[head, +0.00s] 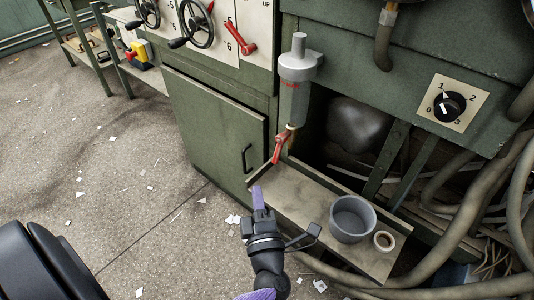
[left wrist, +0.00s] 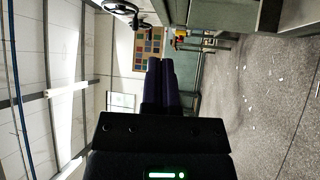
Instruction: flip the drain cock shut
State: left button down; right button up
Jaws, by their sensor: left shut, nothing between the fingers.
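The drain cock (head: 280,148) has a red lever that slants down and to the left from a small brass-coloured fitting. It sits under a grey cylindrical filter bowl (head: 294,100) on the green machine. My left gripper (head: 257,190) is shut and empty, its purple fingers pointing up just below and left of the lever's lower end. In the picture there is a small gap between fingertips and lever; the depth between them is unclear. In the left wrist view the two dark fingers (left wrist: 160,65) lie together, and the cock does not show there. My right gripper is not in view.
A shelf (head: 293,205) below the cock holds a grey cup (head: 352,218) and a tape roll (head: 384,241). Thick hoses (head: 480,195) crowd the right. Another red lever (head: 241,38) and handwheels (head: 197,25) are up left. Open floor (head: 140,200) lies left.

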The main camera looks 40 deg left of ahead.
aim_at(280, 149)
pick_arm(q)
jog(key=b+x, duration=0.3)
jog(key=x, duration=0.7)
jog(key=d, duration=0.1)
jog(key=w+d+b, duration=0.1)
jog(key=d, duration=0.1)
jog(key=shift+w+d+f, duration=0.25)
jog(key=shift+w+f, duration=0.1)
jog(key=shift+f, duration=0.05)
